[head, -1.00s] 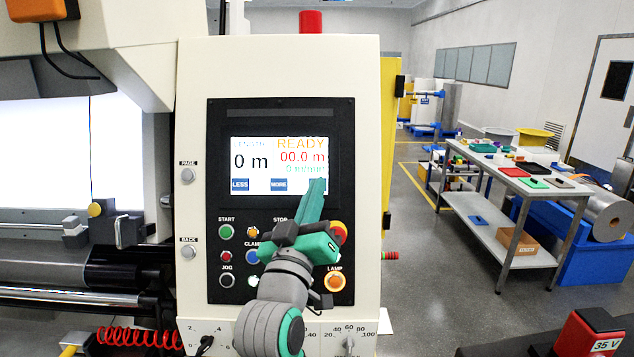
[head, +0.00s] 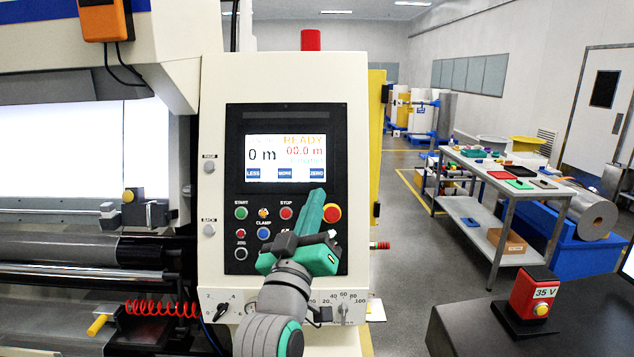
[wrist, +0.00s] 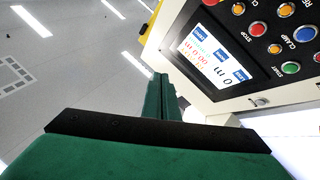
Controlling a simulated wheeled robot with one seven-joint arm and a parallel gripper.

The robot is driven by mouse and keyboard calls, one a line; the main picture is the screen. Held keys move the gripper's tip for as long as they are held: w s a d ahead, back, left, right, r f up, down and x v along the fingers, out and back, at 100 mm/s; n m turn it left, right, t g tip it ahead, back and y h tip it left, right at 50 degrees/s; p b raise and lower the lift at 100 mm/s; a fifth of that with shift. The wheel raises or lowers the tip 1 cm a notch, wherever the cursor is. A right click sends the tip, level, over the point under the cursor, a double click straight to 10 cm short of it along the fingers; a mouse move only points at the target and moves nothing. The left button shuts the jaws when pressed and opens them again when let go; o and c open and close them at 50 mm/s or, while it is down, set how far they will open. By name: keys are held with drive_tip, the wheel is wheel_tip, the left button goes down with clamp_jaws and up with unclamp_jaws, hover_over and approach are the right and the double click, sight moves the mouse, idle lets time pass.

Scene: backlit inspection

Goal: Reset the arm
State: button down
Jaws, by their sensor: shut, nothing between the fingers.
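My gripper (head: 318,192) is in front of the control panel (head: 335,118) in the head view, its green fingers pointing up and to the right. The fingertips are just below the screen (head: 285,155) in the picture, left of the red and yellow knob (head: 332,213). In the wrist view the green fingers (wrist: 160,92) lie together with nothing between them. The screen (wrist: 208,55) shows tilted at the upper right there. It reads READY, with 0 m and 00.0 m. The gripper and arm hide part of the lower panel, including the lamp button.
A steel table (head: 500,172) with trays stands at the right back. A red 35 V box (head: 535,295) sits on a dark surface at the lower right. A red coiled hose (head: 160,307) hangs at the lower left. Grey floor (head: 410,240) is open right of the cabinet.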

wheel_tip(320, 180, down, 20)
drive_tip(key=s+a+g+y, duration=0.1)
drive_tip(key=s+y, duration=0.1)
drive_tip(key=y, duration=0.1)
drive_tip(key=s+a+f+g+y, duration=0.1)
drive_tip(key=s+f, duration=0.4)
drive_tip(key=f, duration=0.3)
drive_tip(key=s+f+g+y, duration=0.1)
drive_tip(key=s+f, duration=0.3)
drive_tip(key=f, duration=0.5)
drive_tip(key=s+f+m+g, duration=0.1)
drive_tip(key=s+f, duration=0.3)
drive_tip(key=s, duration=0.7)
drive_tip(key=s+d+f+g, duration=0.1)
drive_tip(key=s+f, duration=0.3)
drive_tip(key=s, duration=0.8)
drive_tip(key=s+d+f+m+g, duration=0.1)
drive_tip(key=s+f, duration=0.4)
drive_tip(key=s, duration=0.6)
drive_tip(key=shift+s+d+m, duration=0.2)
drive_tip(key=shift+s+m, duration=0.1)
